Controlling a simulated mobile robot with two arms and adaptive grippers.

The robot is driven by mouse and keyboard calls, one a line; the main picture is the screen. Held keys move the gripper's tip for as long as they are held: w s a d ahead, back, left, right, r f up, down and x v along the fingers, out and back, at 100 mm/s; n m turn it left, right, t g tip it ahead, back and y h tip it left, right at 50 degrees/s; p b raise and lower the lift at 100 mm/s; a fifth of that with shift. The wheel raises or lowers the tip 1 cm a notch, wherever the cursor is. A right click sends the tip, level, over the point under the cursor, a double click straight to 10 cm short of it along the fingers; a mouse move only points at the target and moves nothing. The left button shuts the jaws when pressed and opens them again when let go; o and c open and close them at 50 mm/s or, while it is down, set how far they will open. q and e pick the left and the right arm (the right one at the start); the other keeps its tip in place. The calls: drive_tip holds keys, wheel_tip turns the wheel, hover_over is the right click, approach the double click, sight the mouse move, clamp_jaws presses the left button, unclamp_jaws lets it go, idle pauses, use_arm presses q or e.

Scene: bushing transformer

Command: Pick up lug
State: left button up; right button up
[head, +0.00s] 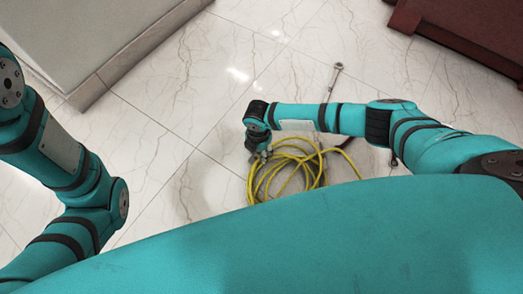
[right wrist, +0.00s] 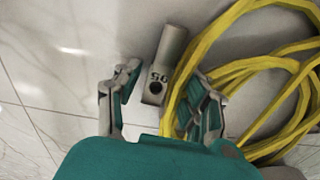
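The lug (right wrist: 168,60) is a grey metal cylinder with a flat end that has a round hole and the marking 95. It lies on the floor beside the yellow cable. My right gripper (right wrist: 165,100) is open, its two fingers on either side of the lug's holed end, with gaps visible. In the head view, my right gripper (head: 259,153) points down beside the cable coil; I cannot make out the lug there. My left arm shows at the left, but its gripper is out of view.
A yellow cable coil (head: 284,158) lies on the marble floor; it also fills the right of the wrist view (right wrist: 250,75), close to the right finger. A wrench (head: 336,72) lies beyond my right arm. Dark red furniture (head: 455,32) stands top right, a grey block (head: 85,35) top left.

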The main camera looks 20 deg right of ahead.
clamp_jaws()
